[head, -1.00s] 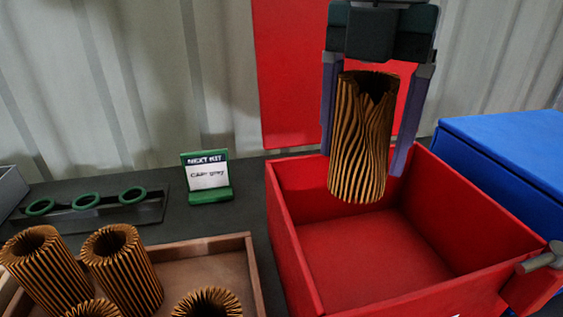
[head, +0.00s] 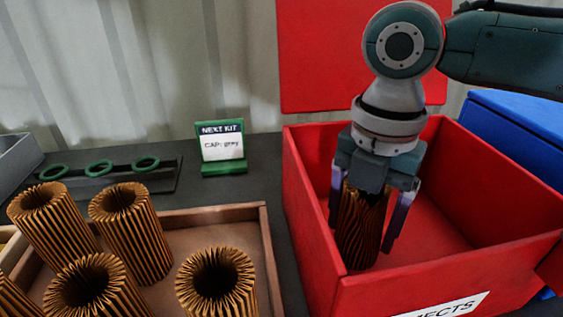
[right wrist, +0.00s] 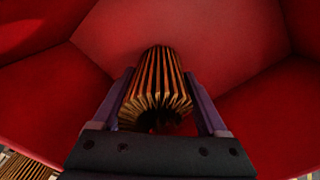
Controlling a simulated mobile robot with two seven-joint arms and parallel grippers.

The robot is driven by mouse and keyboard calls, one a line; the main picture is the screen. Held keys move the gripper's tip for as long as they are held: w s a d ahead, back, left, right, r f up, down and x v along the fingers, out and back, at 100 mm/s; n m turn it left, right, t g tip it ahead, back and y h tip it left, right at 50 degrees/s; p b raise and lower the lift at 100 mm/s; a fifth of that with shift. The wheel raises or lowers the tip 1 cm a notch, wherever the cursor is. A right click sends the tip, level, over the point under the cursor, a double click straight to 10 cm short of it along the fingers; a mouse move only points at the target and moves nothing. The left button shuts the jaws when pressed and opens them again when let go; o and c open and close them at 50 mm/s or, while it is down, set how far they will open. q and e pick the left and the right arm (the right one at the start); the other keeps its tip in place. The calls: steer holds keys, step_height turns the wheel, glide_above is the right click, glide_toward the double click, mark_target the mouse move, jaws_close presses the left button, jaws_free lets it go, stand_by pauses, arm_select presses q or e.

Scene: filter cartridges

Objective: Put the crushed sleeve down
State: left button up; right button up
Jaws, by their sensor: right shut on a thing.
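The crushed sleeve (head: 358,232) is a brown pleated tube, upright inside the red bin (head: 305,215). My right gripper (head: 371,235) points down into the bin and is shut on the sleeve, with a purple finger on each side. In the right wrist view the sleeve (right wrist: 158,85) sits between the fingers of my right gripper (right wrist: 163,95), with red walls around. I cannot tell whether the sleeve's lower end touches the bin floor. My left gripper is not in view.
A brown tray (head: 262,235) with several pleated sleeves stands left of the bin. Green rings (head: 100,167) lie on a dark rack behind it. A green sign (head: 222,150) reads "NEXT KIT, CAP: grey". A blue box (head: 515,120) stands at the right. The bin's right part is empty.

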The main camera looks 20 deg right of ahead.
steer(key=shift+f, duration=0.1)
steer(key=o, duration=1.2)
steer(key=shift+o, duration=0.2)
step_height(320, 180, up, 12)
steer(key=p, duration=0.2)
steer(key=shift+r+p, duration=0.2)
steer(key=shift+p, duration=0.15)
